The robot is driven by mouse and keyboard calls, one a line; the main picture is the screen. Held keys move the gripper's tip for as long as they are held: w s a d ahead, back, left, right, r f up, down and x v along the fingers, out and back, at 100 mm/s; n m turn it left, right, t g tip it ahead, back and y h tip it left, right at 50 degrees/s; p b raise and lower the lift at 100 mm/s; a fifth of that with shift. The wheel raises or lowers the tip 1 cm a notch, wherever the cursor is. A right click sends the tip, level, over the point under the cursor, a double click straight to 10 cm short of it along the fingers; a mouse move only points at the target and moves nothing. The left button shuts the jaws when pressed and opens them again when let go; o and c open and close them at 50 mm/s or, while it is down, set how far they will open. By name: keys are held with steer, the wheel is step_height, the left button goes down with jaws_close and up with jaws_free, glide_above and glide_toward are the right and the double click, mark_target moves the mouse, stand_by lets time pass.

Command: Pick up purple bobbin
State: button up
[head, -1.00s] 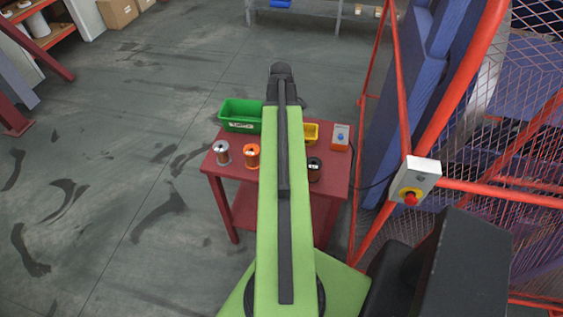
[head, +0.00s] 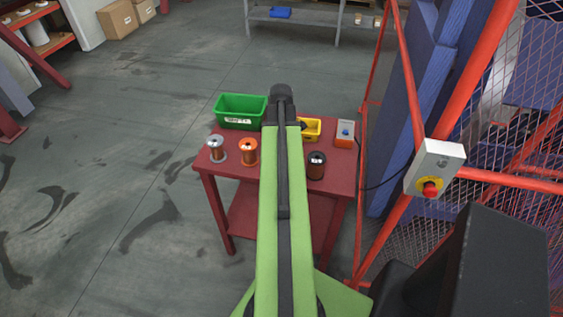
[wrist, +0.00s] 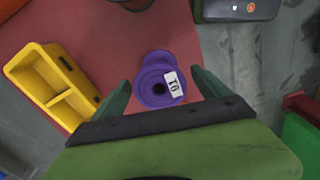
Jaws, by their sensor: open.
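The purple bobbin (wrist: 151,86) stands on the red table (wrist: 205,40) in the wrist view, seen from above, with a white label on its flange. My gripper (wrist: 160,94) is open, with one green finger on each side of the bobbin. The fingers look apart from it, and their height relative to it is hard to tell. In the head view the bobbin is hidden behind my arm, and the fingers are hidden too.
The red table (head: 335,205) also holds a green bin (head: 240,112), a yellow bin (head: 312,130), a grey-orange box (head: 345,134), and silver (head: 217,150), copper (head: 249,152) and dark (head: 316,166) spools. A red mesh guard with an emergency-stop box (head: 434,168) stands at right. Floor at left is clear.

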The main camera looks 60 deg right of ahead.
step_height(320, 180, down, 2)
steer(key=shift+f+b, duration=0.15)
steer(key=shift+b, duration=0.35)
steer(key=c, duration=1.5)
steer(key=shift+r, duration=0.2)
